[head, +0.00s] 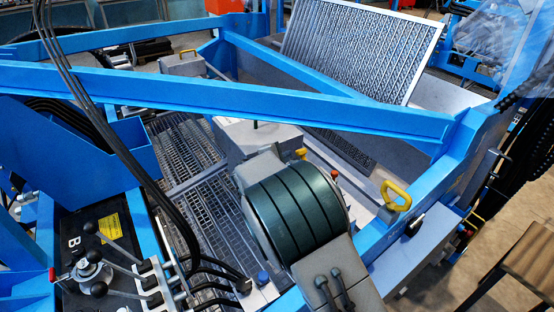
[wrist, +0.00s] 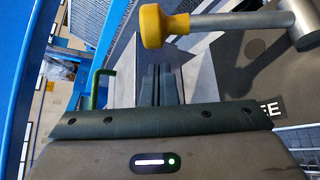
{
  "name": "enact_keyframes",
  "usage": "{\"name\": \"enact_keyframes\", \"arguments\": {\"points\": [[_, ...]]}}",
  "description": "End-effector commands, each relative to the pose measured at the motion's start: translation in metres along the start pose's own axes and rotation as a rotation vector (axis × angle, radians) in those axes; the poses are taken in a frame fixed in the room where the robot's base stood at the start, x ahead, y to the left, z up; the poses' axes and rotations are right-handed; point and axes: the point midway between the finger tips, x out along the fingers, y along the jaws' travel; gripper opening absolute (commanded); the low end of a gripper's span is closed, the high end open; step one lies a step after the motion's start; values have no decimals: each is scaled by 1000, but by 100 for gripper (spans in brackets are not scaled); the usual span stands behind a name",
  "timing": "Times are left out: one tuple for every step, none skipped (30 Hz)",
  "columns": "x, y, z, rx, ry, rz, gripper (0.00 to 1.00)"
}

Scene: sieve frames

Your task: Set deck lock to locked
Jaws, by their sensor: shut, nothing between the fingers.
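A lever with a yellow knob (wrist: 166,26) crosses the top of the wrist view. Its grey arm (wrist: 235,19) runs level from the knob to a thick round grey pivot (wrist: 297,20) at the right. Below the pivot, a dark plate (wrist: 250,70) bears white letters ending in "EE", partly hidden by my gripper's body. My gripper (wrist: 160,84) is shut and empty, its fingers just below the knob in the picture; I cannot tell the gap in depth. In the head view a small yellow knob (head: 300,153) shows beside my arm, which hides my fingers there.
A green hooked rod (wrist: 98,88) stands left of my fingers. In the head view, blue beams (head: 230,92) cross above the grated deck (head: 190,150). A yellow handle (head: 396,195) sits on the right blue frame. Black-knobbed levers (head: 95,260) and hoses stand at the lower left.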

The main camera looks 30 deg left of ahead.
Motion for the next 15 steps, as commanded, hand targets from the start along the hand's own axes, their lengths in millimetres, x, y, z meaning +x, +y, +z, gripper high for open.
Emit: {"name": "enact_keyframes", "arguments": {"points": [[-3, 1, 7, -2, 0, 0, 0], [-4, 1, 10, -1, -1, 1, 0], [-5, 1, 13, -1, -1, 0, 0], [-6, 0, 15, 0, -2, 0, 0], [-6, 0, 17, 0, -1, 0, 0], [-7, 0, 18, 0, -1, 0, 0], [-7, 0, 19, 0, -1, 0, 0], [-7, 0, 20, -1, -1, 0, 0], [-8, 0, 20, -1, -1, 0, 0], [-8, 0, 21, -1, 0, 0, 0], [-8, 0, 21, -1, 0, 0, 0], [-8, 0, 21, -1, 0, 0, 0], [-8, 0, 21, -1, 0, 0, 0], [-8, 0, 21, -1, 0, 0, 0], [-8, 0, 21, -1, 0, 0, 0]]}}
